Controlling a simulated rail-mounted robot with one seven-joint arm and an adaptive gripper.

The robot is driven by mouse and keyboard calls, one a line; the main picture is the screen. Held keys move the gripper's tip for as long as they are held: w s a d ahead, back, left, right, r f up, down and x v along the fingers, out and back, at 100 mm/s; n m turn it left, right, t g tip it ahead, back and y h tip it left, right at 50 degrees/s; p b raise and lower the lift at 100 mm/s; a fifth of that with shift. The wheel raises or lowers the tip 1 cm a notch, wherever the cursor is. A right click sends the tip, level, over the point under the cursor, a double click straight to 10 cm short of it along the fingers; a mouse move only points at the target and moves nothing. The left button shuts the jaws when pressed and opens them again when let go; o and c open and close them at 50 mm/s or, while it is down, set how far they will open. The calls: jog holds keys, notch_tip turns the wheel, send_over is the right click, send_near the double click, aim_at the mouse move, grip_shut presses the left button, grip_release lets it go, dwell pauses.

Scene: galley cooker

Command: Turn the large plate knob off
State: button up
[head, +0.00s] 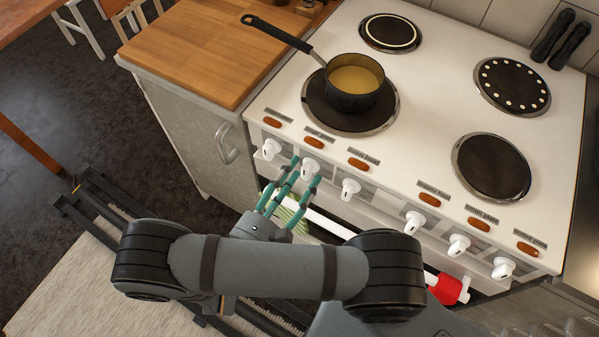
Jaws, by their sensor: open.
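The white cooker (440,60) has a row of several white knobs along its sloping front, each below a small label and an orange-brown lamp. The labels are too small to read surely. The largest plate (315,100), front left, carries a dark pan (352,101) of yellowish liquid. My gripper (306,170) is open, its teal fingertips at the second knob from the left (310,165). This knob shows between the tips; I cannot tell whether they touch it. The leftmost knob (271,149) and third knob (350,188) stand on either side. The knob's turn angle is unclear.
A striped green cloth (291,213) hangs at the front rail, partly behind my gripper. A red object (446,289) is lower right. The pan's handle (275,33) reaches over the wooden worktop (195,50). Three other plates are bare.

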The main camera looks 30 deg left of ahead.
jog(key=s, duration=1.1)
jog(key=shift+a, duration=0.45)
